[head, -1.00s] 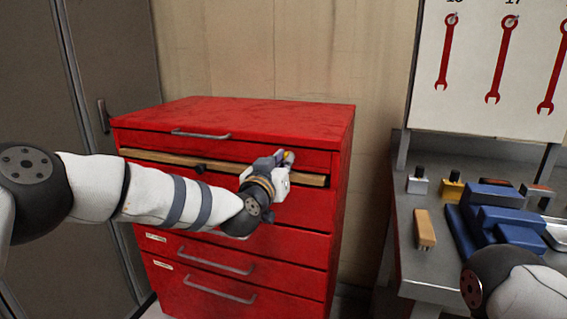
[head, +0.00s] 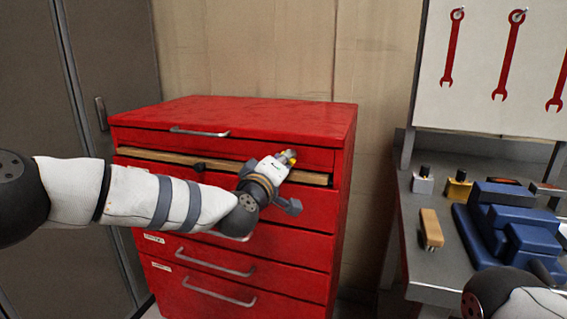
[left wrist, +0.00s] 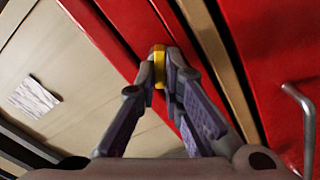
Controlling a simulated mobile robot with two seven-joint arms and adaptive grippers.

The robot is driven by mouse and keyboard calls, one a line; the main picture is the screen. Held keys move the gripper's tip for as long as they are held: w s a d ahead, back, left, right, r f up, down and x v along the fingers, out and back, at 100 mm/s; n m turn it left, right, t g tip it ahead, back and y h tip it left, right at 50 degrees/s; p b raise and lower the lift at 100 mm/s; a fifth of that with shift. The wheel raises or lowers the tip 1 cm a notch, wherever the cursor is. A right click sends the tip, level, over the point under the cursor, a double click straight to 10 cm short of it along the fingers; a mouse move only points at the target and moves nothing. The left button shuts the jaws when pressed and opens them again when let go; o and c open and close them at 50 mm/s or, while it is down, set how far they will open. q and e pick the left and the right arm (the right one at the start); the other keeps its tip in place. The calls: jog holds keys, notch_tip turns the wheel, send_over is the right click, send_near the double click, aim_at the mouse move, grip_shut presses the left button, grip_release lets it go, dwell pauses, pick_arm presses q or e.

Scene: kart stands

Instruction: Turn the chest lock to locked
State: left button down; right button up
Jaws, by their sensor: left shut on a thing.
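The red chest (head: 240,118) stands against the wall, and its red front also fills much of the left wrist view (left wrist: 265,50). The chest lock (left wrist: 159,68) shows as a small yellow piece with an orange-brown end on the chest front. In the head view its yellow bit (head: 291,154) shows at the upper right of the front. My left gripper (head: 284,158) is shut on the lock, with both fingertips (left wrist: 165,78) against its sides. The fingers hide part of the lock, and I cannot read its setting. My right gripper is out of view.
A light wooden strip (head: 220,166) with a dark knob crosses the chest front below the top drawer. Drawer handles (head: 215,255) stick out below. At right, a grey bench (head: 425,270) holds a blue vise (head: 505,220) and a wooden-handled block (head: 431,228).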

pick_arm(q)
jog(key=shift+f+n+b, duration=0.2)
jog(key=shift+n+b, duration=0.65)
jog(key=shift+n, duration=2.45)
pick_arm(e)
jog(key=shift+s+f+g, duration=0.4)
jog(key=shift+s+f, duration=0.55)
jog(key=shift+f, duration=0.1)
pick_arm(q)
jog(key=c, duration=1.7)
grip_release()
jog(key=shift+r, duration=0.1)
jog(key=v, duration=1.2)
